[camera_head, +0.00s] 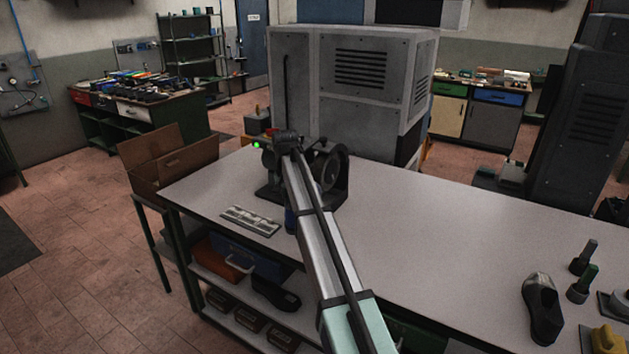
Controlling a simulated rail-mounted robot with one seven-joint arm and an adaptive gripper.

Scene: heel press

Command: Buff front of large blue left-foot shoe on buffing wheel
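The buffing machine (327,172) with a dark round wheel stands at the back left of the pale workbench. A small green light (256,145) glows at its left. My arm reaches from the bottom centre up to the machine, and its dark far joint is in front of it. The fingers of my gripper cannot be made out; my arm and the machine hide or blend with that area. A small blue patch (291,221) shows beside my arm below the machine; I cannot tell whether it is the shoe. No whole blue shoe is visible.
A dark shoe (542,308) stands at the bench's right, near several posts (584,257). A pale slotted strip (250,221) lies left of my arm. An open cardboard box (170,162) is beyond the left edge. The middle right of the bench (440,230) is clear.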

